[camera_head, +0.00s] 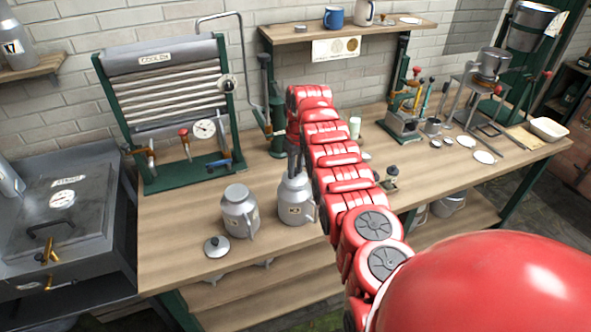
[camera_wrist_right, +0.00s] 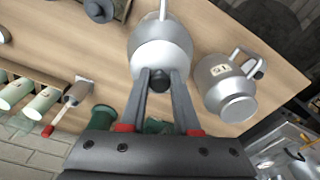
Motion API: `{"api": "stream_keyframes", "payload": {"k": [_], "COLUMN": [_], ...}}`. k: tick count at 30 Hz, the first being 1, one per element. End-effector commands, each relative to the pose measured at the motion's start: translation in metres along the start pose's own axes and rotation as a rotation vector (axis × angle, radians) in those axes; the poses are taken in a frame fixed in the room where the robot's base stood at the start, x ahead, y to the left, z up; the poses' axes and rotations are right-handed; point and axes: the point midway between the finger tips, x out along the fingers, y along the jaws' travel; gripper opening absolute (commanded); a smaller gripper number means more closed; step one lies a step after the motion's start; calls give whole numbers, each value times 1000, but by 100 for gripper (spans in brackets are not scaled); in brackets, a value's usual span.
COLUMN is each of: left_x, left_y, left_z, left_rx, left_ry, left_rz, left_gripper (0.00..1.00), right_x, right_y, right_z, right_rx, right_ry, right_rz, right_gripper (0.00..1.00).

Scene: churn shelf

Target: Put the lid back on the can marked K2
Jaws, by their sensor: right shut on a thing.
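The can marked K2 (camera_head: 294,211) stands upright on the bench, grey with a side handle and a paper label. My right gripper (camera_head: 294,166) is directly over its mouth. In the right wrist view the fingers (camera_wrist_right: 156,84) are shut on a dark knob, which appears to belong to a pale domed lid (camera_wrist_right: 158,54) at the can's top. I cannot tell whether that lid is fully seated. A second grey can (camera_head: 239,214) stands to the left, with a label and handle; it also shows in the wrist view (camera_wrist_right: 225,82). My left gripper is not in view.
A loose lid with a dark knob (camera_head: 216,246) lies on the bench (camera_head: 165,250) near the front-left. A ribbed cooler (camera_head: 165,95) and a green pump (camera_head: 274,130) stand behind. A small dark-knobbed piece (camera_head: 391,178) is beyond my arm. The bench's front left is mostly clear.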

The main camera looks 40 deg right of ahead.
Motion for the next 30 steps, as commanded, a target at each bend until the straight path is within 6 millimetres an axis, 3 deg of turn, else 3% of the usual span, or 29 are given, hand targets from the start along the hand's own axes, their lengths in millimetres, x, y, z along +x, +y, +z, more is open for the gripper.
{"api": "stream_keyframes", "payload": {"k": [6,7,12,19,24,30], "left_x": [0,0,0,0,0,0], "left_y": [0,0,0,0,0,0], "left_z": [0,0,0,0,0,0], "left_rx": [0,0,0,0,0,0], "left_ry": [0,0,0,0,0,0], "left_rz": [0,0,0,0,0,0], "left_gripper": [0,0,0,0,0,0], "right_x": [0,0,0,0,0,0], "right_y": [0,0,0,0,0,0], "right_z": [0,0,0,0,0,0], "right_rx": [0,0,0,1,1,0], "right_ry": [0,0,0,0,0,0], "right_rz": [0,0,0,0,0,0], "right_gripper": [0,34,64,67,95,95]}}
